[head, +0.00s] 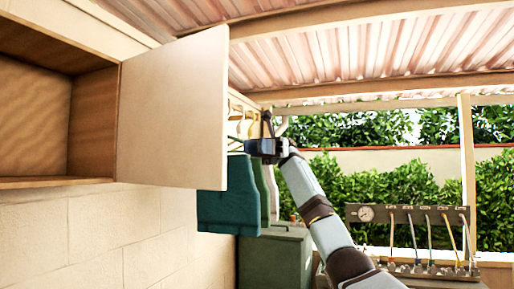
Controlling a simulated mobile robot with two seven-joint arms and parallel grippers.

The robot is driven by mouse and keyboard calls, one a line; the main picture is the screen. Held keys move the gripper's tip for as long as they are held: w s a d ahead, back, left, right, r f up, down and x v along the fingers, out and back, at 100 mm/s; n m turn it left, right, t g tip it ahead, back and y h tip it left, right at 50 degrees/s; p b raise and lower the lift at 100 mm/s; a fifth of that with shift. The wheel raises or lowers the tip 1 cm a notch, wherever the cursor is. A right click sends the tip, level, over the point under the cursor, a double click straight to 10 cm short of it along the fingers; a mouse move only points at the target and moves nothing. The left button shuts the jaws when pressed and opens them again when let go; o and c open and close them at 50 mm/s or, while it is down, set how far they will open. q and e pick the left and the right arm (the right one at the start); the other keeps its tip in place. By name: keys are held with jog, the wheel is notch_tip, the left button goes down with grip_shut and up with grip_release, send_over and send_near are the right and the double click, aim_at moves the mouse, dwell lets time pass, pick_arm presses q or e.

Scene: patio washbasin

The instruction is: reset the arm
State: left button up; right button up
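My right arm rises from the lower right, and my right gripper (262,146) is at its upper end, just right of the open cabinet door's edge. The gripper is dark and small, and its fingers do not show clearly enough to tell whether they are open or shut. I see nothing clearly held in it. My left gripper is not in view.
An open wall cabinet (93,122) at upper left has its door (172,108) swung out, close to my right gripper. Green garments (228,205) hang behind. A green box (275,262) stands below. A gauge panel with hoses (408,215) is at right.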

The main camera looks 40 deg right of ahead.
dwell(0.5)
